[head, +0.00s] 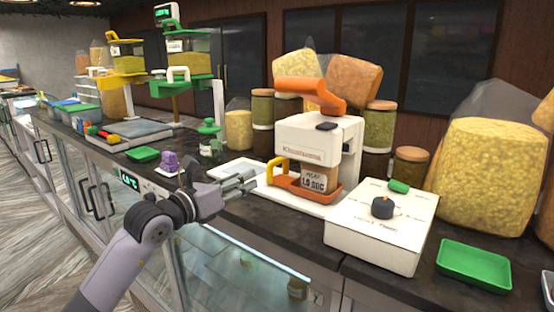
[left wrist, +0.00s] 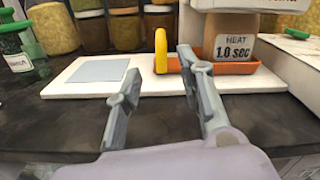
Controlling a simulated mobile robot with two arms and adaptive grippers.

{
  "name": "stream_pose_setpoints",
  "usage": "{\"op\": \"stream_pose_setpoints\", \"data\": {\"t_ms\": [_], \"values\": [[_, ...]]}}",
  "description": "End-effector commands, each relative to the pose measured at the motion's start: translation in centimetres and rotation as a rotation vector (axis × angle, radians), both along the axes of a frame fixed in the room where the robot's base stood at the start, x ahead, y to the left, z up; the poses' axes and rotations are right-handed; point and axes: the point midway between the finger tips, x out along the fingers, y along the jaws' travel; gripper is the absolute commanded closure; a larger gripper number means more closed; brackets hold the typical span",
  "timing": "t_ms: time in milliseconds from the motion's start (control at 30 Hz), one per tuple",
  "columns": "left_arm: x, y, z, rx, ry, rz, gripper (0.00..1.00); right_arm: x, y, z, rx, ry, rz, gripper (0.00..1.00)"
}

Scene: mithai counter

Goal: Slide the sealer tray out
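The sealer is a white machine (head: 318,142) with a raised orange lever (head: 310,92). Its orange tray (head: 290,186) sits low at the front, under the body, with a yellow handle (head: 271,168) on its left side. The tray (left wrist: 240,69) and upright yellow handle (left wrist: 161,50) also show in the left wrist view. A "HEAT 1.0 SEC" label (left wrist: 234,48) is above the tray. My left gripper (head: 249,181) is open and empty, just left of and in front of the handle, apart from it. In the wrist view the handle appears between its fingertips, farther off. My right gripper is not in view.
A white board with a grey square (left wrist: 100,70) lies left of the handle. A white box with a black knob (head: 381,207) stands right of the sealer, near a green tray (head: 474,266). Jars and bags crowd behind. Dark counter (left wrist: 60,125) is clear in front.

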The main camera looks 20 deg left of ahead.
Motion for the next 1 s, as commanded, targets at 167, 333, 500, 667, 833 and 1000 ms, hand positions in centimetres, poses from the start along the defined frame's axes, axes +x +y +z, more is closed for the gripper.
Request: {"op": "stream_pose_setpoints", "data": {"t_ms": [167, 333, 500, 667, 833, 1000], "values": [[3.8, -1.4, 0.6, -0.004, 0.0, -0.002, 0.65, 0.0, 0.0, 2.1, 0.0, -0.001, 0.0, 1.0], [7.2, -2.7, 0.6, -0.004, 0.0, -0.003, 0.65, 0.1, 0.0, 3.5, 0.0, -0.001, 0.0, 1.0], [10.1, -3.8, 0.5, -0.003, 0.0, -0.003, 0.65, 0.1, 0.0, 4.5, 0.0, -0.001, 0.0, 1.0], [12.2, -4.6, 0.2, -0.003, 0.0, -0.003, 0.65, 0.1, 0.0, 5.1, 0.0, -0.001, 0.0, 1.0], [13.3, -5.0, 0.1, -0.002, -0.001, -0.003, 0.65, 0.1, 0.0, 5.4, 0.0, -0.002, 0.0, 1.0], [13.6, -5.1, 0.1, -0.003, -0.002, -0.003, 0.65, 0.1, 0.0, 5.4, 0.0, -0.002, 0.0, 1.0]]}}
